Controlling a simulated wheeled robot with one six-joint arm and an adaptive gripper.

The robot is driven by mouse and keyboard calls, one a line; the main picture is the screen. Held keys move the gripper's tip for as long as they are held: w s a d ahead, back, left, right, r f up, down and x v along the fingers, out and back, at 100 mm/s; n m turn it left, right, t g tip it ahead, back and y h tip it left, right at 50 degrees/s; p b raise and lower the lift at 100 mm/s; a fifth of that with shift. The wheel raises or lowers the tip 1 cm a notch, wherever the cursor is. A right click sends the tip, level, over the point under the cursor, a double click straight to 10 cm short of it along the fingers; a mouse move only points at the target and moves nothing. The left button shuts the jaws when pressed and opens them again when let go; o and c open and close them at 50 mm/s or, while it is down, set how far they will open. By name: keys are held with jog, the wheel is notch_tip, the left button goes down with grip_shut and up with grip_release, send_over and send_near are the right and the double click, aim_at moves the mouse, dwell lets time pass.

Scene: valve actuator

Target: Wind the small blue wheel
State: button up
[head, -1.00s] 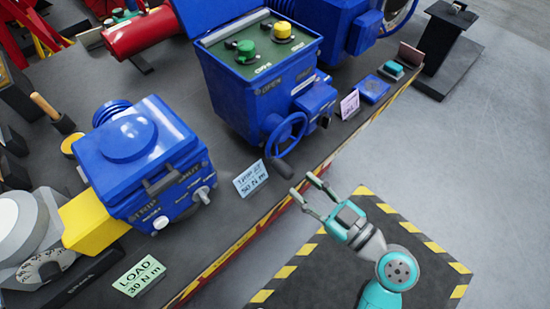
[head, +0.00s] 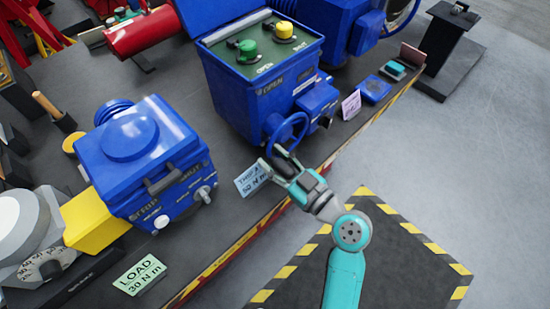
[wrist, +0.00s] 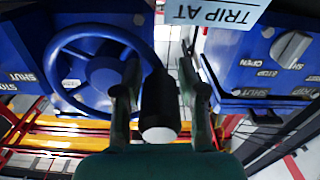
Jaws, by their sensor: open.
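The small blue wheel (head: 291,128) is on the front of the middle blue actuator box (head: 250,95). In the wrist view the wheel (wrist: 98,72) fills the left half, with its spokes and hub visible. A black crank handle (wrist: 159,105) with a pale round end stands out at the wheel's right side. My gripper (wrist: 160,85) is open, with one finger on each side of the handle; I cannot tell whether either touches it. In the head view my gripper (head: 275,168) is just below the wheel and covers the handle.
A "TRIP AT 50 N m" card (head: 250,180) stands close beside my gripper. A second blue box (head: 145,165) with a grey lever is at left. A "LOAD 30 N m" card (head: 140,275) lies near the bench edge.

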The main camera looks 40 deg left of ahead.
grip_shut()
jog(key=shift+f, duration=0.1)
jog(key=n, duration=0.1)
jog(key=w+f+n, duration=0.1)
jog(key=n, duration=0.1)
jog(key=shift+f+n, duration=0.3)
jog(key=n, duration=0.1)
jog(key=w+f+n, duration=0.1)
jog(key=n, duration=0.1)
jog(key=shift+w+d+f+n, duration=0.1)
jog(key=shift+w+f+n, duration=0.05)
jog(key=shift+n, duration=0.15)
jog(key=n, duration=0.1)
jog(key=w+n, duration=0.1)
jog(key=shift+w+d+f+n, duration=0.1)
jog(key=shift+f+n, duration=0.2)
jog(key=shift+f, duration=0.1)
jog(key=shift+w+f+n, duration=0.1)
jog(key=shift+w+n, duration=0.5)
jog(key=shift+n, duration=0.5)
jog(key=shift+w+f+n, duration=0.1)
jog(key=shift+w+n, duration=0.45)
jog(key=shift+n, duration=0.55)
jog(key=shift+d, duration=0.1)
